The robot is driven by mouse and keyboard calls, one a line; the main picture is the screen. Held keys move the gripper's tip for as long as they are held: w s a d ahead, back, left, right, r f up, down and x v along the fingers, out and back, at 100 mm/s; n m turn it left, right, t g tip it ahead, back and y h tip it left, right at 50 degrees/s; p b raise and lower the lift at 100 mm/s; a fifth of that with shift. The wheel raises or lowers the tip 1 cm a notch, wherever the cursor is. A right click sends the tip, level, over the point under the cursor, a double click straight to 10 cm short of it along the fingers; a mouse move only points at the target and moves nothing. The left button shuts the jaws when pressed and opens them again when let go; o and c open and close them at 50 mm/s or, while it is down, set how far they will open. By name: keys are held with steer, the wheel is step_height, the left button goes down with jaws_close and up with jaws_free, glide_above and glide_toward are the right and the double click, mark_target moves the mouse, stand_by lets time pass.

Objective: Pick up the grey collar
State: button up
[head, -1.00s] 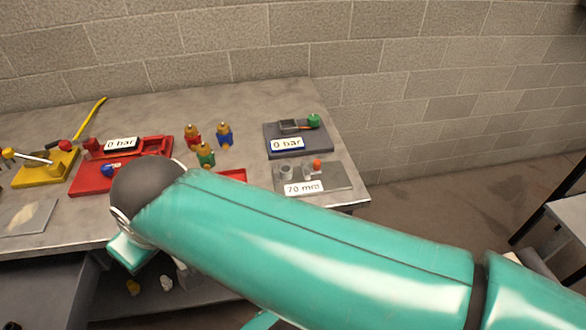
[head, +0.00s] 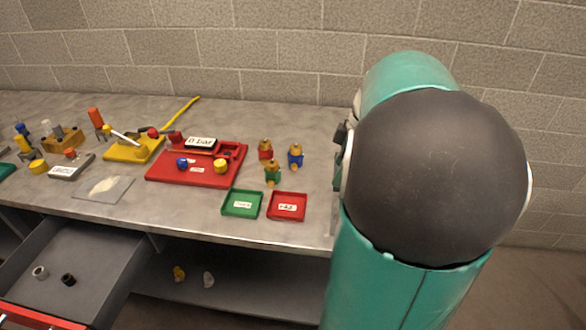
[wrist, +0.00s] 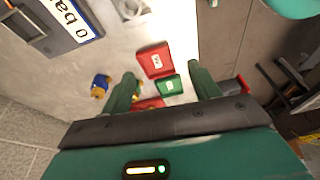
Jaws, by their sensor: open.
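A small light grey ring-shaped piece (head: 40,272), which looks like the grey collar, lies in the open drawer (head: 110,262) at the lower left of the head view. A black ring-shaped piece (head: 68,280) lies beside it. My arm hides the gripper in the head view.
The bench (head: 200,220) holds a red board (head: 200,178), green (head: 242,204) and red (head: 287,207) trays, several coloured fittings (head: 295,156) and a yellow stand (head: 132,150). A block wall stands behind. A lower shelf (head: 240,283) holds small pieces.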

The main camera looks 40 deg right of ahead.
steer(key=s+d+f+n+y, duration=0.1)
steer(key=s+d+f+n, duration=0.15)
steer(key=s+d, duration=0.4)
steer(key=shift+m+t, duration=0.35)
steer(key=shift+t, duration=0.05)
steer(key=w+f, duration=0.1)
steer(key=f, duration=0.1)
steer(key=w+f, duration=0.2)
steer(key=f, duration=0.1)
steer(key=w+f, duration=0.1)
steer(key=f, duration=0.2)
steer(key=shift+w+a+f, duration=0.15)
steer(key=shift+a+f, duration=0.05)
steer(key=shift+a, duration=0.2)
steer(key=x, duration=0.4)
steer(key=shift+w+d+f, duration=0.1)
steer(key=shift+f, duration=0.2)
steer(key=c, duration=1.2)
steer(key=shift+o, duration=0.2)
steer(key=shift+r, duration=0.15)
steer(key=shift+r, duration=0.6)
steer(key=s+a+r, duration=0.6)
steer(key=a+r, duration=0.5)
steer(key=a, duration=0.1)
steer(key=shift+s+r, duration=0.3)
steer(key=shift+s, duration=0.1)
